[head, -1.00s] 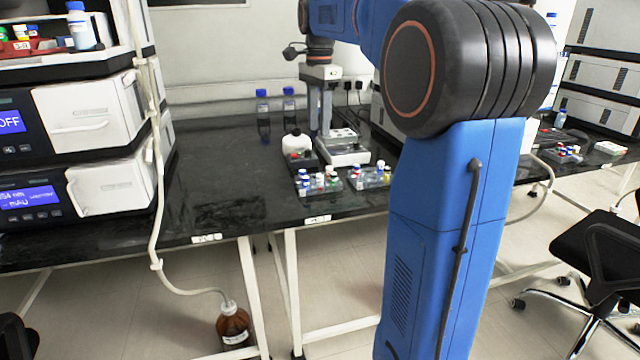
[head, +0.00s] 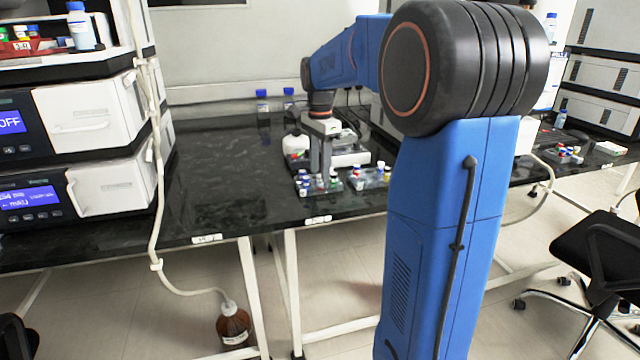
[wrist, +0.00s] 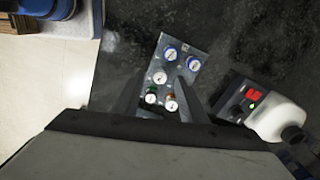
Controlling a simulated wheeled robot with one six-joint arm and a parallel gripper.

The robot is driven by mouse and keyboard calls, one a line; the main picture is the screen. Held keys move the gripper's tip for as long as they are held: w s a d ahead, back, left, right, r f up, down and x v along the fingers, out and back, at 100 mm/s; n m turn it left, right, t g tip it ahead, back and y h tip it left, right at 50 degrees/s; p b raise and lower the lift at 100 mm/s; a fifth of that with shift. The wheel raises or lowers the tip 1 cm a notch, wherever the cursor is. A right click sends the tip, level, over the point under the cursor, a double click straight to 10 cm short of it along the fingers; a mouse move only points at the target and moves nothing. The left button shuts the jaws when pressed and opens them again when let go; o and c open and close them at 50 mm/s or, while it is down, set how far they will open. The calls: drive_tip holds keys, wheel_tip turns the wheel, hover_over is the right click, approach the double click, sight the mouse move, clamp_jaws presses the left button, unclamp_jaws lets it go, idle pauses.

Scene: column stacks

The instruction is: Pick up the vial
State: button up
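Several small vials with coloured caps stand in a grey rack (wrist: 184,44) on the black bench; the pictures do not show which one is meant. My gripper (head: 320,172) points down, low over this left rack. In the wrist view its fingers (wrist: 160,82) are apart, with vials showing between them. It appears empty. The fingers hide part of the rack.
A second vial rack (head: 369,179) stands just right. A white bottle (wrist: 282,118) and a dark device with a red part (wrist: 240,98) are close by. Two blue-capped bottles (head: 262,104) stand behind. The bench (head: 225,165) is clear to the left.

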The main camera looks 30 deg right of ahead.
drive_tip(key=shift+f, duration=1.15)
clamp_jaws()
wheel_tip(320, 180, up, 10)
drive_tip(key=c, duration=0.6)
unclamp_jaws()
drive_tip(key=shift+c, duration=0.2)
clamp_jaws()
